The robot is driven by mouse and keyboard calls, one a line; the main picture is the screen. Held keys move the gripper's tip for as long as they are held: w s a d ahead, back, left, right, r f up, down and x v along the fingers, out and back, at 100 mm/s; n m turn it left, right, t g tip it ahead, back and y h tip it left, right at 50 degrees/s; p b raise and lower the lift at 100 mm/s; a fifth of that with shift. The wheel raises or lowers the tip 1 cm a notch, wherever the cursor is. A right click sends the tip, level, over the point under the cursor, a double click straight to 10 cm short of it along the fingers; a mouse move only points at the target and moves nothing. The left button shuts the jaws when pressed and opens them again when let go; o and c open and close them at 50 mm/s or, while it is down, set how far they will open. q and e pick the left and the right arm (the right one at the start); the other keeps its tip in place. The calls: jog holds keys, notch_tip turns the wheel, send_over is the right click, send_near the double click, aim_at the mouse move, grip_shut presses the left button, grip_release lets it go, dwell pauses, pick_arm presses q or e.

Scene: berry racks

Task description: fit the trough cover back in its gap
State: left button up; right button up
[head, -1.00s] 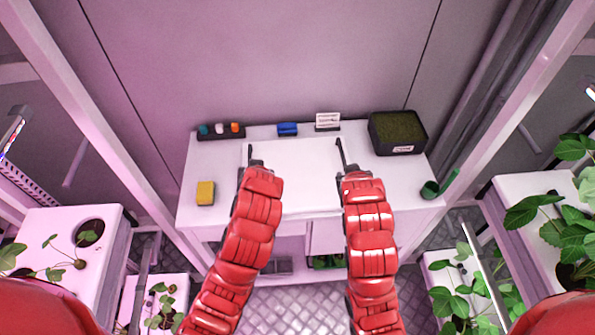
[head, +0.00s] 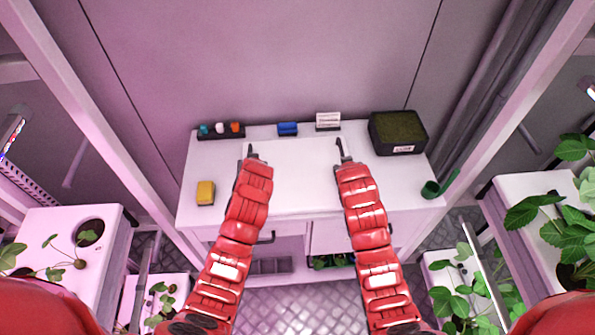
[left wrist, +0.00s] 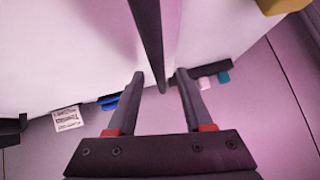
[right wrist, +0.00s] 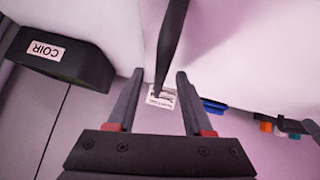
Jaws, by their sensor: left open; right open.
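In the left wrist view a dark bar (left wrist: 149,40) runs between the open fingers (left wrist: 160,74). A similar dark bar (right wrist: 170,45) runs between the fingers in the right wrist view (right wrist: 160,75). I cannot tell what the bars belong to. No gap is clearly visible.
The bench (head: 400,182) carries a yellow block (head: 206,193), a black holder (head: 210,135), a blue item (head: 288,129), a small sign (head: 328,121), a dark coir tub (head: 398,133) and a green cup (head: 430,189). White planters (head: 55,228) with plants stand at both sides.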

pick_arm(q)
jog(key=shift+x, duration=0.75)
pick_arm(e)
jog(key=shift+w+f, duration=0.45)
jog(key=shift+w, duration=0.1)
pick_arm(q)
grip_shut()
pick_arm(e)
grip_shut()
